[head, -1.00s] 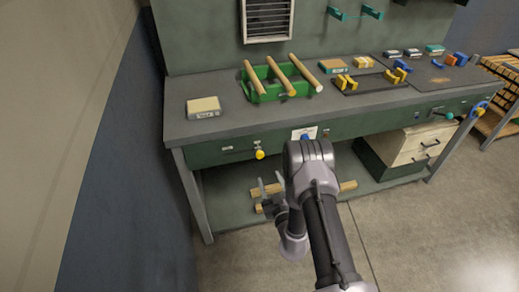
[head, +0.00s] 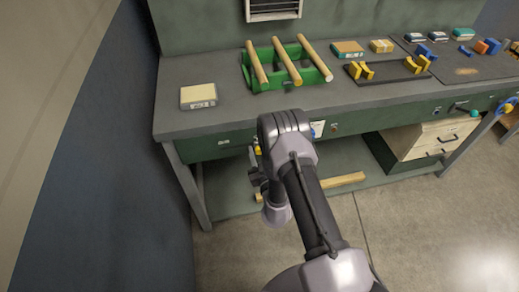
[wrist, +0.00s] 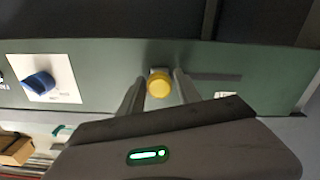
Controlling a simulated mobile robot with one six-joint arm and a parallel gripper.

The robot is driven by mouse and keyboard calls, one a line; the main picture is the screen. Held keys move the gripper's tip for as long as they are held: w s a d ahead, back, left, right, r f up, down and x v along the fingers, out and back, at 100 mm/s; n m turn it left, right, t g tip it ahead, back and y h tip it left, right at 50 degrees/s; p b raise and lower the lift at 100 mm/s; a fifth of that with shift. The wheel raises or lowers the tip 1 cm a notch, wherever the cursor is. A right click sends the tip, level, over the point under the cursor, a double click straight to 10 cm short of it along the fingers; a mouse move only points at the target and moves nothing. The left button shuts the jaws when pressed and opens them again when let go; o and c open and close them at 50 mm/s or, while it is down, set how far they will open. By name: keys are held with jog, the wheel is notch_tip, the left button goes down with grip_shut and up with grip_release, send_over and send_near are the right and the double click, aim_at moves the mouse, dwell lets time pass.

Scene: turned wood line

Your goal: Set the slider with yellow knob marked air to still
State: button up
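The yellow slider knob (wrist: 159,84) sits on the green front panel of the workbench. In the wrist view a dark slot (wrist: 215,77) runs from it to the right, with a small white label (wrist: 226,95) below. The label is too small to read. My gripper (wrist: 160,88) is open, one finger on each side of the knob, with narrow gaps showing. I cannot tell whether the fingertips reach past it. In the head view the knob (head: 257,149) is partly hidden behind my arm, and my gripper (head: 256,170) is near the panel.
A blue rotary knob (wrist: 39,85) on a white plate is beside the slider. On the bench (head: 235,121) are a green rack (head: 262,84) with wooden rods and a boxed block (head: 198,95). A wooden bar (head: 343,180) lies on the lower shelf.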

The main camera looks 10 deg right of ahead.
grip_shut()
dwell(1.2)
